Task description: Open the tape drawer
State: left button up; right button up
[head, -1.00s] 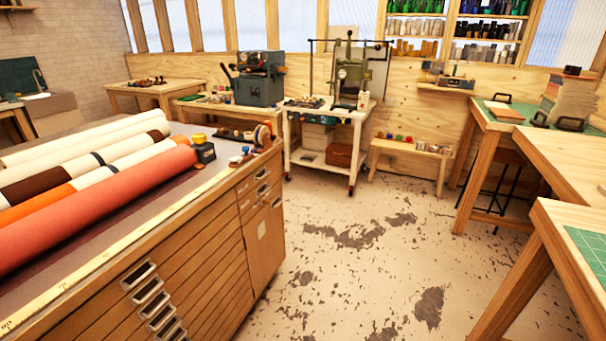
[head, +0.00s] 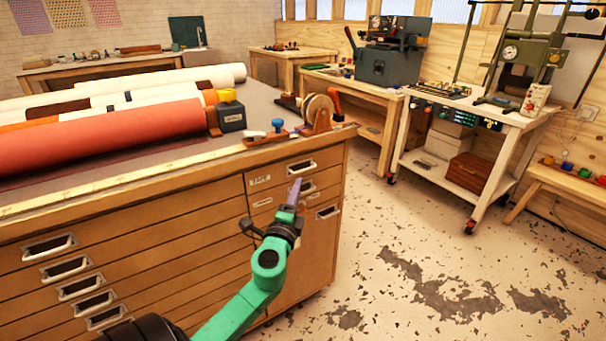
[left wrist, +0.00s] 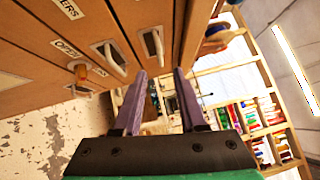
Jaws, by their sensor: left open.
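A wooden cabinet (head: 150,230) has a right-hand column of small drawers with metal pull handles and pale labels. The top small drawer's handle (head: 301,166) is clear, and the handle below it is partly hidden behind my gripper. All these drawers look shut. I cannot read which label says tape. My left gripper (head: 295,191) is open and empty, in front of this column. In the left wrist view its two purple fingers (left wrist: 160,75) point up the picture, close to one drawer handle (left wrist: 151,45), with another handle (left wrist: 114,57) to the left. My right gripper is out of view.
Foil rolls (head: 110,140) lie on the cabinet top, with a dark box (head: 231,116) and a tape dispenser (head: 318,110) near its edge. A white trolley (head: 500,115) stands to the right. The floor (head: 430,280) between is clear.

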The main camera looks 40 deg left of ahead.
aim_at(303, 171)
pick_arm(q)
jog(key=x, duration=0.7)
jog(key=shift+w+a, duration=0.1)
grip_shut()
dwell(1.1)
